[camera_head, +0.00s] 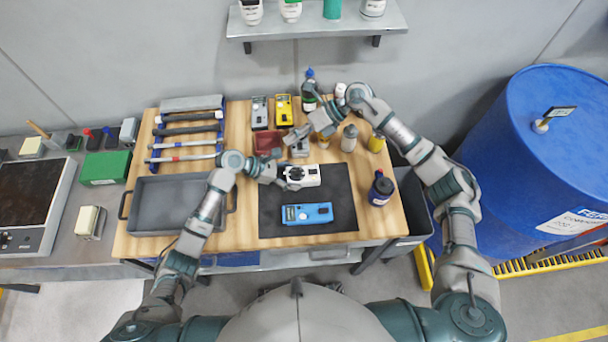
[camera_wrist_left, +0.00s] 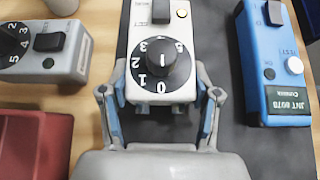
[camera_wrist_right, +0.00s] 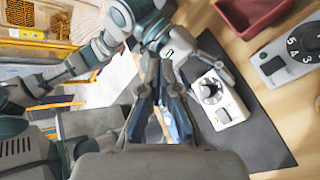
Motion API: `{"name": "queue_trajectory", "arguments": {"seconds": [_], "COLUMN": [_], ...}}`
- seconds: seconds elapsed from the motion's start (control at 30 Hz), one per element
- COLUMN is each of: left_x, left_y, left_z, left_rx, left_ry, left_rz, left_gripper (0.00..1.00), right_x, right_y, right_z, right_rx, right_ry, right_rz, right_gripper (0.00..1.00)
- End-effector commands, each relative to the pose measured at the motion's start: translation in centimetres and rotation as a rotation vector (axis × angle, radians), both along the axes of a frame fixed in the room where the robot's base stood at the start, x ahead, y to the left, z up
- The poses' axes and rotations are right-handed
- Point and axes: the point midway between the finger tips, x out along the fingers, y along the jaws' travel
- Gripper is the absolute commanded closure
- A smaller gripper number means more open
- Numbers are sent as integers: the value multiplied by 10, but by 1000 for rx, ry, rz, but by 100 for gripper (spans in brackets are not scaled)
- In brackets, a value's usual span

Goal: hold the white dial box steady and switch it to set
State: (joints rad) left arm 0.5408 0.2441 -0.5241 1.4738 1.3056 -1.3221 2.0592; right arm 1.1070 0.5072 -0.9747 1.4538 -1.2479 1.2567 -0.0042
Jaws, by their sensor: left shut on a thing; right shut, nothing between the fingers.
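The white dial box (camera_head: 304,175) lies at the top of the dark mat (camera_head: 340,190). In the left wrist view the white dial box (camera_wrist_left: 135,52) shows a black numbered dial (camera_wrist_left: 154,66), a black rocker switch (camera_wrist_left: 161,11) and a small yellow button. My left gripper (camera_head: 284,180) is shut on the box's dial end, one finger on each side; its fingers also show in the left wrist view (camera_wrist_left: 160,115).
A blue meter (camera_head: 307,213) lies lower on the mat. Bottles (camera_head: 349,138) stand to the right. A grey tray (camera_head: 172,203) is at left. The mat's lower right is clear.

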Motion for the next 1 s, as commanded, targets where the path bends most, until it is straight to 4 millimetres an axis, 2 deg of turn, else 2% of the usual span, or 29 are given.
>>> {"name": "queue_trajectory", "arguments": {"seconds": [0.07, 0.13, 0.3, 0.37, 0.57, 1.0], "left_x": [0, 0, 0, 0, 0, 0], "left_y": [1, 1, 1, 1, 1, 1], "left_z": [-2, -2, -2, -2, -2, -2], "left_rx": [4, 4, 5, 5, 5, 4], "left_ry": [1, 1, 1, 1, 1, 1], "left_rz": [1, 1, 1, 1, 1, 1], "left_gripper": [94, 94, 94, 94, 94, 94], "right_x": [-17, -24, -24, -22, -28, -29], "right_y": [5, -3, -37, -47, -47, -46], "right_z": [-13, -26, -37, -37, -38, -89], "right_rx": [-222, -406, -754, -833, -848, -843], "right_ry": [-161, -274, -442, -471, -544, -542], "right_rz": [193, 341, 594, 648, 771, 770], "right_gripper": [100, 100, 100, 100, 100, 100]}}
